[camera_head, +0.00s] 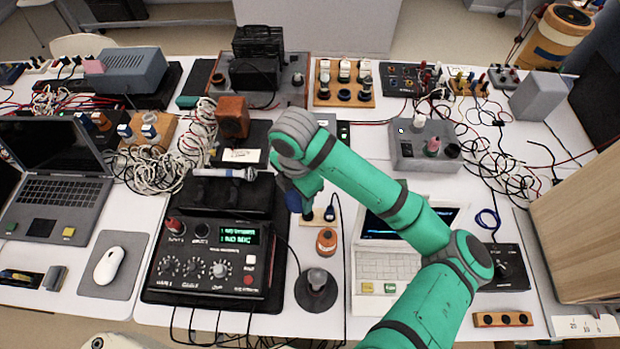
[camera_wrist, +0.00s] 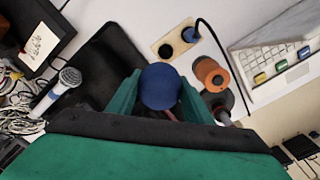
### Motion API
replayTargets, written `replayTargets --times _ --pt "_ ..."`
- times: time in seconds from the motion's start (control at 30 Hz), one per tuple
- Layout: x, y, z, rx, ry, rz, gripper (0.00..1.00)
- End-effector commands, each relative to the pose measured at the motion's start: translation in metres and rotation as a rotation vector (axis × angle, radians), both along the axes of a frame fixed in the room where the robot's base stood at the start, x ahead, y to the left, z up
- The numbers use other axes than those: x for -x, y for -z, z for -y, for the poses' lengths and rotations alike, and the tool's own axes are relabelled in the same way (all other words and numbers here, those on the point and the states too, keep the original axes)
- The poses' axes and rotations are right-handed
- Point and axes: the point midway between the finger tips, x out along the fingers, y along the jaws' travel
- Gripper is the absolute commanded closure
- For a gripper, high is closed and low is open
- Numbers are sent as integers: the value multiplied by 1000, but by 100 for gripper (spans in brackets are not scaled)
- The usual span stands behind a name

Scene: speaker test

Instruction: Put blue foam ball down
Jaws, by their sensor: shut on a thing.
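The blue foam ball (camera_wrist: 160,86) is between the two green fingers of my gripper (camera_wrist: 162,100) in the wrist view. My gripper is shut on it. In the head view the ball (camera_head: 293,201) shows only as a small dark blue part beside the end of my green arm, and the arm hides most of it. My gripper (camera_head: 303,205) is over the middle of the table, near a small wooden socket block (camera_head: 325,215). I cannot tell how high the ball is above the table.
Nearby are a black control box (camera_head: 212,262), a microphone (camera_head: 228,173), an orange spool (camera_head: 326,241), a round black stand (camera_head: 316,291) and a white laptop (camera_head: 385,262). Cables lie around. A small strip of white table (camera_head: 330,322) is bare in front.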

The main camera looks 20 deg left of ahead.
Motion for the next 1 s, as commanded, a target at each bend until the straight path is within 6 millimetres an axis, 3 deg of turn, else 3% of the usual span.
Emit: replayTargets --times 0.3,0.5,0.7,0.87,1.0 --pt "-68 30 -6 4 7 -1 75" --pt "-96 64 -10 2 6 -2 75" --pt "-111 82 -13 1 2 -1 75" --pt "-116 89 -13 2 3 -1 75" --pt "-118 105 -13 1 3 -2 75"
